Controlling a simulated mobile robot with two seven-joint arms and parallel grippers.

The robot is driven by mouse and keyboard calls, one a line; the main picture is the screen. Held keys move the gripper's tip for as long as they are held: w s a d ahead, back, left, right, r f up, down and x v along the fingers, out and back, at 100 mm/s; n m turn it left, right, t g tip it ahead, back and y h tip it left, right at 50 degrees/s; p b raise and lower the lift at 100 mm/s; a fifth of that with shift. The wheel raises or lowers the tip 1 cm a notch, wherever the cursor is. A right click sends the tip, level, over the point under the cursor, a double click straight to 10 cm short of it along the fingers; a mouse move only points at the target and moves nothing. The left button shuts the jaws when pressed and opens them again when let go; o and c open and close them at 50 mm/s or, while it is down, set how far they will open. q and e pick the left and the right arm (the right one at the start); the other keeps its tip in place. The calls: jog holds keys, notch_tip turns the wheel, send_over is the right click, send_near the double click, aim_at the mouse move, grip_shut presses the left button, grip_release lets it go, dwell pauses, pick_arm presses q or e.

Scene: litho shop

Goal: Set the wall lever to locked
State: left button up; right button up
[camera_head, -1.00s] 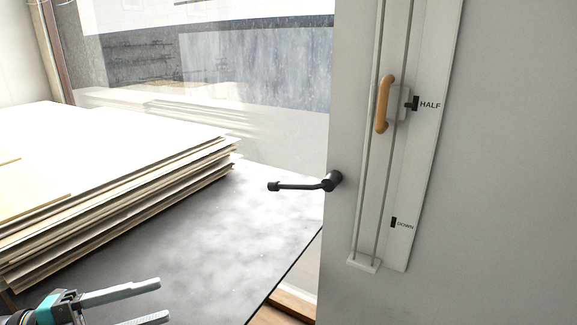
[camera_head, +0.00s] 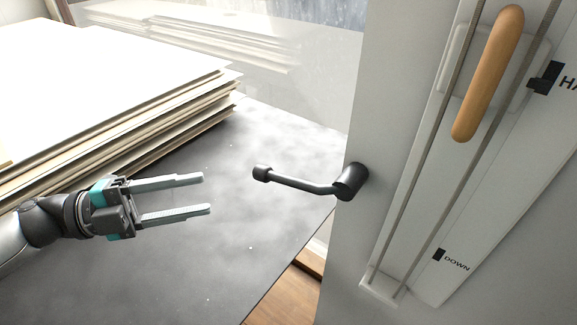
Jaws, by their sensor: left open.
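The black wall lever (camera_head: 305,185) is mounted on the edge of the grey wall panel by a round hub (camera_head: 350,181). Its arm reaches left from the hub, roughly level and slightly raised at the knobbed end. No locked marking shows near it. My left gripper (camera_head: 207,194) is open and empty, with its two fingers pointing right toward the knob. It is a short way left of the lever's knob and not touching it. My right gripper is not in view.
A wooden handle (camera_head: 488,75) slides on two rails to the right, beside HALF and DOWN (camera_head: 456,263) labels. A stack of boards (camera_head: 150,125) lies on the dark table (camera_head: 270,130) at left. The space between gripper and lever is clear.

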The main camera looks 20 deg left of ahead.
aim_at(278, 181)
pick_arm(q)
jog(key=x, duration=1)
jog(key=shift+r, duration=0.15)
jog(key=shift+p+x, duration=0.7)
jog(key=shift+x, duration=1.5)
grip_shut()
